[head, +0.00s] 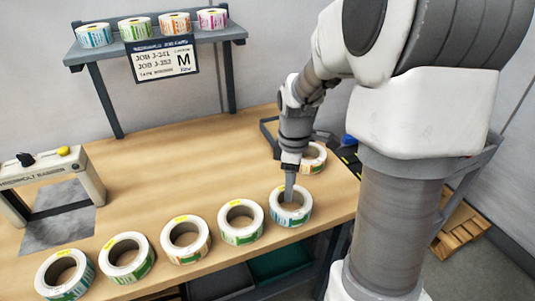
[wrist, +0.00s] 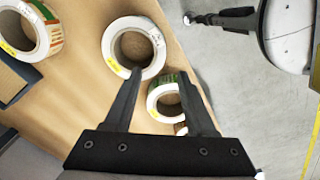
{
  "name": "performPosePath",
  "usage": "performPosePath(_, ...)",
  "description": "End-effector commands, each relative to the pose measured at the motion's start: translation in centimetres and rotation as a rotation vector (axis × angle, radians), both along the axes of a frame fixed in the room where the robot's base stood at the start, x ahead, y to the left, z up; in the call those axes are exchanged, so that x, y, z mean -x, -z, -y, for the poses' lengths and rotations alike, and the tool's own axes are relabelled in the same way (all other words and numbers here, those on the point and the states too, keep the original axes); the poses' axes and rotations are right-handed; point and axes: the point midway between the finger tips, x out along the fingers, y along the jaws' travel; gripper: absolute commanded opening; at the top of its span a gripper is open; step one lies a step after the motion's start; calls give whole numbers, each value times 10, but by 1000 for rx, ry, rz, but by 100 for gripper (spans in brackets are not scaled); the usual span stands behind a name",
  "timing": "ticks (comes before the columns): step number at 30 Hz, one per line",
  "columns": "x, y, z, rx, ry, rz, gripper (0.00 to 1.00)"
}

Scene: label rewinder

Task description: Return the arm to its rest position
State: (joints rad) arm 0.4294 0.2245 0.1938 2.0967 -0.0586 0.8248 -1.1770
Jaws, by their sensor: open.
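My gripper (head: 289,190) points down over the right-end label roll (head: 304,212) of the front row on the bench. In the wrist view my gripper (wrist: 161,74) is open, with nothing clamped between its fingers. One fingertip overlaps the hole of that roll (wrist: 112,58); I cannot tell whether it is inside or above it. Another green-marked roll (wrist: 153,104) shows between the fingers, lower down. My arm reaches in from the right of the head view and bends down to the bench.
Several more rolls (head: 241,238) line the bench's front edge. A roll (head: 318,156) stands by a dark tray (head: 266,131) behind my gripper. A shelf (head: 150,45) holds rolls and a job sign (head: 162,60). A grey machine (head: 92,180) stands left. The bench middle (head: 180,165) is clear.

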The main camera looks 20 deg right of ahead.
Motion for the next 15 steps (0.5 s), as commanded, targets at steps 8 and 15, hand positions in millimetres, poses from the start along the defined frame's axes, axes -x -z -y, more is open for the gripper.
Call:
performPosePath(8, 4, -17, -7, 17, 55, 28, 56)
performPosePath(15, 29, -77, -35, 40, 306, 153, 56)
